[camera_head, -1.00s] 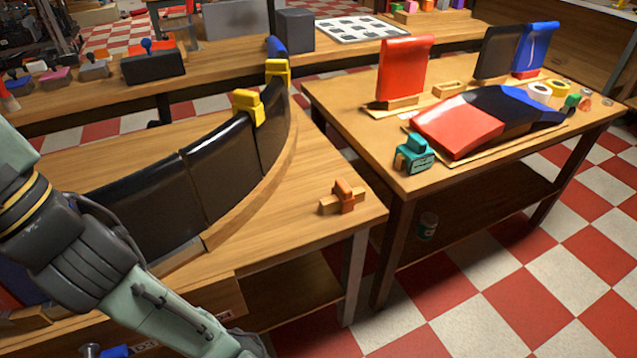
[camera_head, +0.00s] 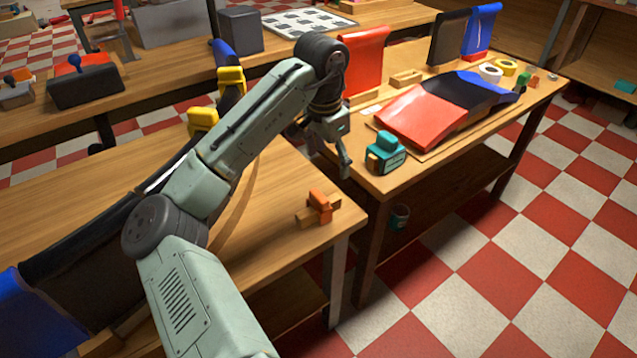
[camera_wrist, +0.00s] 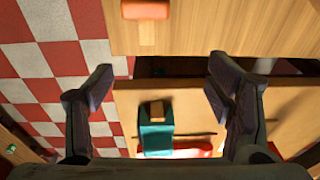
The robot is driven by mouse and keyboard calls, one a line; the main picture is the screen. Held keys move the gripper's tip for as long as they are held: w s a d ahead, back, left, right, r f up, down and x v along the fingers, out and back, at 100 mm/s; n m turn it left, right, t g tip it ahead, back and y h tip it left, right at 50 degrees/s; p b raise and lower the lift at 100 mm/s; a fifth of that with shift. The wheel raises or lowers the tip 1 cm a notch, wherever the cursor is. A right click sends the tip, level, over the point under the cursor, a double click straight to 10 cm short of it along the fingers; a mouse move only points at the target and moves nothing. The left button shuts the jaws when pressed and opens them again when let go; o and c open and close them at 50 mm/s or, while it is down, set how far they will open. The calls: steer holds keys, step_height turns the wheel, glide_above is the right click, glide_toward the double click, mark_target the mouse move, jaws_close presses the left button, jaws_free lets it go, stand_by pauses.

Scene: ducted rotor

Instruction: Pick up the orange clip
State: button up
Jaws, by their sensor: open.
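My gripper (camera_head: 342,165) is above and beyond the clip in the head view, over the gap between the two tables. In the wrist view my gripper (camera_wrist: 160,82) has its fingers wide apart with nothing between them, and the clip lies outside them.
A teal device (camera_head: 386,152) stands on the corner of the right table (camera_head: 462,132), beside a red, black and blue curved panel (camera_head: 430,112). Yellow clips (camera_head: 203,121) sit on the dark curved panels at left. The table around the orange clip is clear.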

mark_target(321, 194)
steer(key=shift+s+a+f+g+y, duration=0.5)
steer(key=shift+s+a+f+g, duration=0.35)
steer(key=shift+s+f, duration=0.1)
step_height(321, 194, down, 5)
steer(key=shift+r+p, duration=0.15)
steer(key=shift+p, duration=0.3)
steer(key=f+p, duration=0.1)
steer(key=f, duration=0.1)
steer(key=s+f, duration=0.1)
steer(key=f, duration=0.1)
steer(key=shift+a+f+p, duration=0.1)
steer(key=shift+f+p, duration=0.2)
steer(key=shift+p, duration=0.05)
steer(key=shift+f, duration=0.5)
steer(key=c, duration=1.2)
